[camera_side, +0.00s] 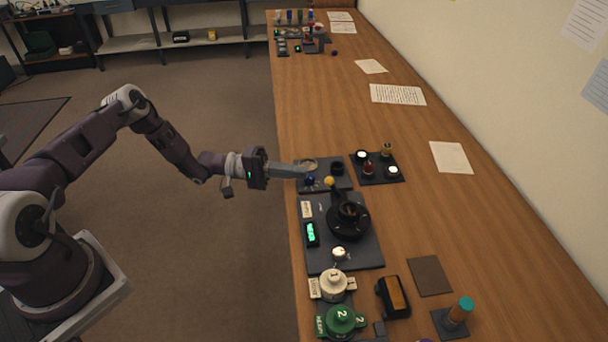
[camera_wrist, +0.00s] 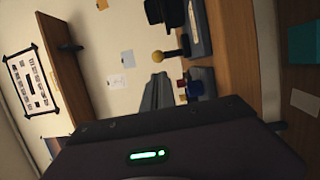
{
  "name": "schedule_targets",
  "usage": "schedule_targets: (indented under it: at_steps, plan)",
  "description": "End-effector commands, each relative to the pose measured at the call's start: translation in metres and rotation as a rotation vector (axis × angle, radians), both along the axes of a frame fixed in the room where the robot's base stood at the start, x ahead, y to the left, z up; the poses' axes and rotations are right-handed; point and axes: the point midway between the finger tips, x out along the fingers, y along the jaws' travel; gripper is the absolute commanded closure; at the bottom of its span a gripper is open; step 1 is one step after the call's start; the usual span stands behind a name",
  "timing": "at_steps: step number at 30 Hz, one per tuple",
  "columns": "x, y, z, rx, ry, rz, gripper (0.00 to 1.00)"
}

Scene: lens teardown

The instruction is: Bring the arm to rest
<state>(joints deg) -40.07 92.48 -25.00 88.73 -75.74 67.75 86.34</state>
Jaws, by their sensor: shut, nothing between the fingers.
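My gripper (camera_side: 306,167) is shut and empty. It points to the right over the left edge of the wooden bench, by a dark tray (camera_side: 340,182) that holds a black round part (camera_side: 337,168) and a small blue item (camera_side: 309,181). In the wrist view the shut fingers (camera_wrist: 157,82) point away from the camera, beside a yellow knob (camera_wrist: 158,57) on a dark stem. The same yellow knob (camera_side: 329,181) shows in the side view just right of and below the fingertips. I cannot tell whether the fingers touch anything.
A dark plate with a round black device (camera_side: 348,219) and a lit green display (camera_side: 311,233) lies nearer. White (camera_side: 333,285) and green (camera_side: 341,320) numbered pieces stand in front. A small dark tray (camera_side: 377,179) stands to the right. The floor left of the bench is open.

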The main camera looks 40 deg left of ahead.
Motion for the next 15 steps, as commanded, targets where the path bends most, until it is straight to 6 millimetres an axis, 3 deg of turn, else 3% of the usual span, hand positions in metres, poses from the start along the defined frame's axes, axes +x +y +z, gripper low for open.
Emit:
schedule_targets:
  at_steps: [2, 5, 9, 15]
  plan:
    - [-0.005, -0.011, 0.029, 0.057, -0.004, -0.097, 1.00]
    - [-0.029, -0.039, 0.085, 0.219, 0.021, -0.304, 1.00]
    - [-0.087, -0.068, 0.154, 0.534, 0.088, -0.528, 1.00]
    - [-0.183, -0.071, 0.227, 1.026, 0.153, -0.581, 1.00]
